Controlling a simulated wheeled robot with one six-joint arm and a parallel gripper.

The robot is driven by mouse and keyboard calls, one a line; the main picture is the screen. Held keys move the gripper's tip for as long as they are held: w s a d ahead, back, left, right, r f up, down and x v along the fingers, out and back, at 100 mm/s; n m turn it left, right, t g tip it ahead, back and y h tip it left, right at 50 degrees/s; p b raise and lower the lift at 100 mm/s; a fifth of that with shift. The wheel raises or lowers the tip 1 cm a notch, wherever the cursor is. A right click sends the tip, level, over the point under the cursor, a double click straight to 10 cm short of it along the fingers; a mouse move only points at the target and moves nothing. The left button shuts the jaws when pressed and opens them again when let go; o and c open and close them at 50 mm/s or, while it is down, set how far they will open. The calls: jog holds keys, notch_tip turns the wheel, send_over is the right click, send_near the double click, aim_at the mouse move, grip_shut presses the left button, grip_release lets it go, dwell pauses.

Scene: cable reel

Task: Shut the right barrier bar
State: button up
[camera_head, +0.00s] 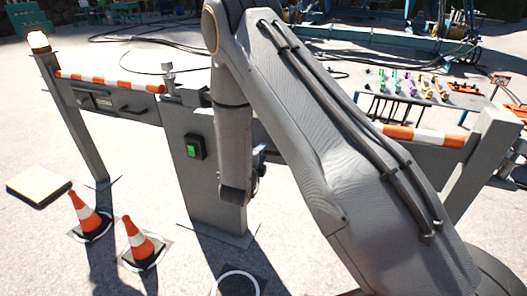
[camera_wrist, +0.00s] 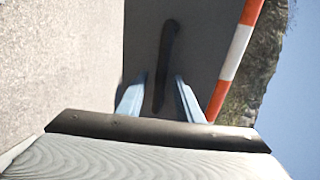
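The right barrier bar (camera_head: 425,136), grey with an orange-and-white striped top, runs beside the right post in the head view. My arm covers much of it, so I cannot tell if it is fully shut. In the wrist view its striped edge (camera_wrist: 236,55) slants along the right of its grey panel (camera_wrist: 200,45). A dark bar handle (camera_wrist: 166,55) stands out there. My gripper (camera_wrist: 160,75) is open, with its two pale blue fingers on either side of the handle's near end and gaps showing on both sides. In the head view my wrist mostly hides the gripper.
The centre post (camera_head: 195,150) carries a green button (camera_head: 191,151). The left barrier bar (camera_head: 110,80) spans to a post with a lit lamp (camera_head: 38,41). Two traffic cones (camera_head: 140,241) and a flat pale slab (camera_head: 38,185) lie front left. A table of coloured items (camera_head: 410,85) stands behind.

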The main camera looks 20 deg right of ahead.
jog(key=shift+x, duration=0.95)
jog(key=shift+c, duration=0.5)
grip_shut()
